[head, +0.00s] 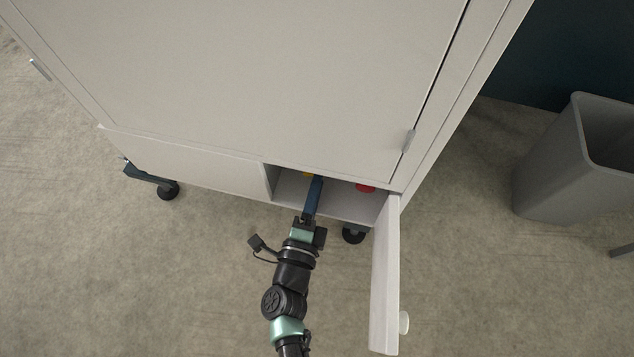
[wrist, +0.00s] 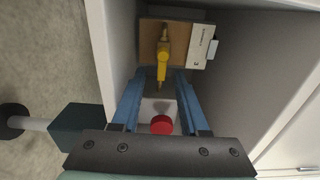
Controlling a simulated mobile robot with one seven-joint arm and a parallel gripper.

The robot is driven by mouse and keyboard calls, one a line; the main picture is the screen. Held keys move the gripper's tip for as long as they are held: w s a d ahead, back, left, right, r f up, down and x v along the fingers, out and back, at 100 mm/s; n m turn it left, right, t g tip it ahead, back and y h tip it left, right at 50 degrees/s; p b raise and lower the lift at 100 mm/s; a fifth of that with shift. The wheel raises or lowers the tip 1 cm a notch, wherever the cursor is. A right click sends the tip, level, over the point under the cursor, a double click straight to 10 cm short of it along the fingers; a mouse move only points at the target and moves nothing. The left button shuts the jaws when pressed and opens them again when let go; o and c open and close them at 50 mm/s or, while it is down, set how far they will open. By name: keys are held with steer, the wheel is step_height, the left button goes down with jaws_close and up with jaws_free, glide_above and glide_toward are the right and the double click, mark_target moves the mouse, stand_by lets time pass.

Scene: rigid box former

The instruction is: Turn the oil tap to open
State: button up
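The yellow oil tap (wrist: 163,52) is in the wrist view, in front of a brown panel at the back of an open compartment. Its long handle points down the picture toward my gripper. In the head view only a small part of the yellow tap (head: 307,174) shows under the compartment's top edge. My gripper (wrist: 164,82) is open, its two blue fingers apart on either side of the handle's lower end, with no visible contact. In the head view my gripper (head: 315,187) reaches into the compartment, its tips partly hidden.
A red knob (wrist: 161,125) is in the compartment; in the head view the red knob (head: 365,188) is right of my gripper. The compartment's door (head: 385,275) hangs open at right. A white label plate (wrist: 201,46) is beside the tap. A grey bin (head: 550,165) stands far right.

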steer(key=shift+r, duration=0.1)
steer(key=p+v, duration=0.5)
steer(key=v, duration=0.8)
stand_by(0.4)
